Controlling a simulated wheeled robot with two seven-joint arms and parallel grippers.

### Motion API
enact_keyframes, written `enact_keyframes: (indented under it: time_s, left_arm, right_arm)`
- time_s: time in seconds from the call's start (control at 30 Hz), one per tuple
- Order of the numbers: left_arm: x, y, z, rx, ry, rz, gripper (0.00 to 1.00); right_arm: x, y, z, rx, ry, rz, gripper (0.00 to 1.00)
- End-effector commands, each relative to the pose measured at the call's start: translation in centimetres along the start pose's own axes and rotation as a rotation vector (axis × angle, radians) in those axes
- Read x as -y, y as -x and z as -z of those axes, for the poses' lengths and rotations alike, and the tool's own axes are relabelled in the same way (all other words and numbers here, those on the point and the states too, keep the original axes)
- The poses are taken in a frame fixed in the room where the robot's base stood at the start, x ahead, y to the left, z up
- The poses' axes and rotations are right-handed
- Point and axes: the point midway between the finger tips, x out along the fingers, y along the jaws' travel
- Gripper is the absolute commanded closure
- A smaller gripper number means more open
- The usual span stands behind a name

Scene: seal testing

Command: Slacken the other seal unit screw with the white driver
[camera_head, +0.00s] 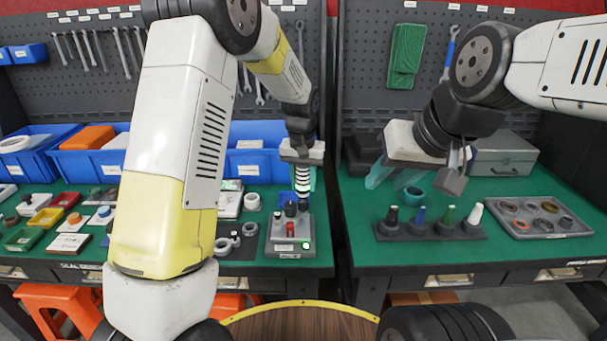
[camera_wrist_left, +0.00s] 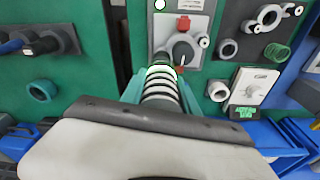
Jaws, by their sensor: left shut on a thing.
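My left gripper (camera_head: 302,178) is shut on an upright tool with black and white bands (camera_head: 302,180), which I take to be the white driver. My right gripper (camera_head: 393,178) is open and empty over the right bench.
A dark rack (camera_head: 432,232) holds several small upright pieces with black, blue, green and white tops. A grey tray of rings (camera_head: 560,224) lies to its right. Blue bins (camera_head: 85,163) line the left bench's back, with loose rings (camera_head: 222,246) beside the unit.

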Motion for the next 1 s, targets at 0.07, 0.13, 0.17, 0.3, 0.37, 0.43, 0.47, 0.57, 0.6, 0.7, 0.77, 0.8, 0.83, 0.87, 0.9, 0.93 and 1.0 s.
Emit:
enact_keyframes:
  time_s: [0.07, 0.13, 0.17, 0.3, 0.37, 0.43, 0.47, 0.57, 0.6, 0.7, 0.77, 0.8, 0.83, 0.87, 0.9, 0.93, 1.0]
  left_arm:
    - [0.0, -0.1, -0.1, 0.004, 0.0, 0.001, 1.0]
    - [0.0, 0.0, -0.1, 0.004, 0.0, 0.001, 1.0]
    - [0.0, 0.1, -0.1, 0.004, 0.0, 0.001, 1.0]
    - [0.0, 1.1, 0.1, 0.001, 0.0, 0.0, 1.0]
    - [0.0, 1.6, 0.2, 0.001, 0.0, 0.0, 1.0]
    - [0.0, 2.0, 0.2, 0.001, 0.0, 0.0, 1.0]
    - [0.0, 2.1, 0.2, 0.001, 0.0, 0.0, 1.0]
    - [0.0, 2.5, 0.3, -0.001, 0.0, 0.0, 1.0]
    - [0.0, 2.8, 0.4, -0.001, 0.0, 0.0, 1.0]
    - [0.0, 3.5, 0.5, -0.001, 0.0, 0.0, 1.0]
    - [0.0, 3.9, 0.5, -0.002, 0.0, -0.001, 1.0]
    - [0.0, 4.2, 0.6, -0.002, 0.0, -0.001, 1.0]
    - [0.0, 4.4, 0.6, -0.002, 0.0, -0.001, 1.0]
    - [0.0, 4.6, 0.6, -0.002, 0.0, -0.001, 1.0]
    - [0.0, 4.9, 0.6, -0.002, 0.0, -0.001, 1.0]
    - [0.0, 5.1, 0.7, -0.002, 0.0, -0.001, 1.0]
    - [-0.1, 5.5, 0.7, -0.002, 0.0, -0.001, 1.0]
  right_arm:
    - [0.0, 0.0, 0.0, 0.0, 0.0, 0.0, 0.64]
    - [0.0, 0.0, 0.0, 0.0, 0.0, 0.0, 0.64]
    - [0.0, 0.0, 0.0, 0.0, 0.0, 0.0, 0.64]
    - [0.0, 0.0, 0.0, 0.0, 0.0, 0.0, 0.64]
    - [0.0, 0.0, 0.0, 0.0, 0.0, 0.0, 0.64]
    - [0.0, 0.0, 0.0, 0.0, 0.0, 0.0, 0.64]
    - [0.0, 0.0, 0.0, 0.0, 0.0, 0.0, 0.64]
    - [0.0, 0.0, 0.0, 0.0, 0.0, 0.0, 0.64]
    - [0.0, 0.0, 0.0, 0.0, 0.0, 0.0, 0.64]
    - [0.0, 0.0, 0.0, 0.0, 0.0, 0.0, 0.64]
    - [0.0, 0.0, 0.0, 0.0, 0.0, 0.0, 0.64]
    - [0.0, 0.0, 0.0, 0.0, 0.0, 0.0, 0.64]
    - [0.0, 0.0, 0.0, 0.0, 0.0, 0.0, 0.64]
    - [0.0, 0.0, 0.0, 0.0, 0.0, 0.0, 0.64]
    - [0.0, 0.0, 0.0, 0.0, 0.0, 0.0, 0.64]
    - [0.0, 0.0, 0.0, 0.0, 0.0, 0.0, 0.64]
    - [0.0, 0.0, 0.0, 0.0, 0.0, 0.0, 0.64]
